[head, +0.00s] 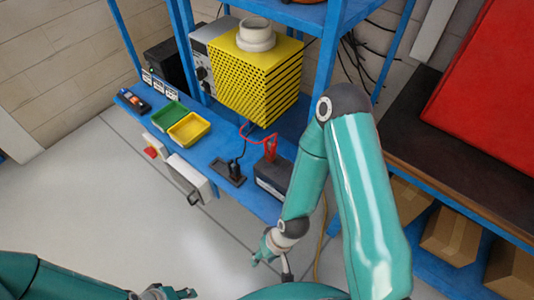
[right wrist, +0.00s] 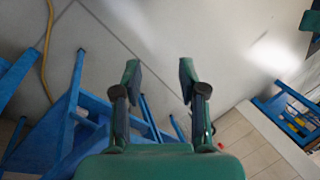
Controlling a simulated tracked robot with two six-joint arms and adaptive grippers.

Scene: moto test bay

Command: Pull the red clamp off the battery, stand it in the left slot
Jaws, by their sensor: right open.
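The red clamp (head: 271,148) is on top of the dark battery (head: 270,182) at the front right of the blue bench, with a red cable curling behind it. A dark slotted holder (head: 222,177) lies left of the battery; a black clamp (head: 235,169) stands in it, and its separate slots are too small to make out. My right gripper (head: 268,260) is below and in front of the battery, apart from it. In the right wrist view its fingers (right wrist: 159,76) are spread and empty, over the floor. My left gripper (head: 168,293) is at the bottom edge, partly cut off.
A yellow perforated box (head: 258,82) stands behind the battery between blue posts. Green (head: 168,115) and yellow (head: 189,129) trays lie at the bench's left. A shelf with cardboard boxes (head: 449,235) is at right. The floor at left (head: 90,210) is clear.

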